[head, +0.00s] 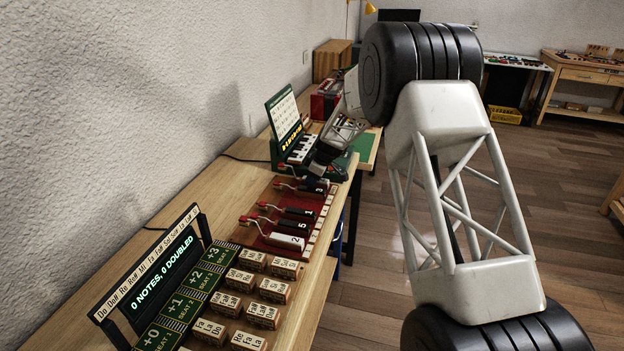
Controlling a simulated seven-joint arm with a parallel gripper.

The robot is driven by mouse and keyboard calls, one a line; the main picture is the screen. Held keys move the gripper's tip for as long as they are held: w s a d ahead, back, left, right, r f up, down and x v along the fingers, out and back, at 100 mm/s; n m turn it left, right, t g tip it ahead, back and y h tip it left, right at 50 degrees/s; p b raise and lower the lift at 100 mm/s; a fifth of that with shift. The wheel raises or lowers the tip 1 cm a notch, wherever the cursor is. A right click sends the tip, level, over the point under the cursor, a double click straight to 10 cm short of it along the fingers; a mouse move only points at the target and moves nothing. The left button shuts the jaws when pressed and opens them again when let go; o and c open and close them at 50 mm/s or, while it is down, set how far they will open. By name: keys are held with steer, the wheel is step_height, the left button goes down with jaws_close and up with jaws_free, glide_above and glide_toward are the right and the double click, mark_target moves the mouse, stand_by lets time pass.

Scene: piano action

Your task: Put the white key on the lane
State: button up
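A white key (287,241) marked 2 lies at the near end of a dark red board (262,248) on the bench. Dark keys marked 5 (303,225), 1 (308,212) and 3 (319,189) lie farther along the same board. Red-handled clamps stand at the left ends of the keys. Which strip of the board is the lane, I cannot tell. My gripper (322,160) is at the far end of the board, beside a small keyboard device, away from the white key. Its fingers are small and dark here, and whether they hold anything is unclear.
The green keyboard device (299,148) with a raised panel stands beyond the board. The wall bounds the bench on the left. My arm covers much of the right.

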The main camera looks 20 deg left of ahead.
steer(key=o, duration=0.4)
steer(key=shift+o, duration=0.2)
steer(key=shift+r, duration=0.1)
steer(key=v, duration=1.2)
stand_by(0.5)
steer(key=shift+d+r, duration=0.1)
steer(key=shift+r, duration=0.05)
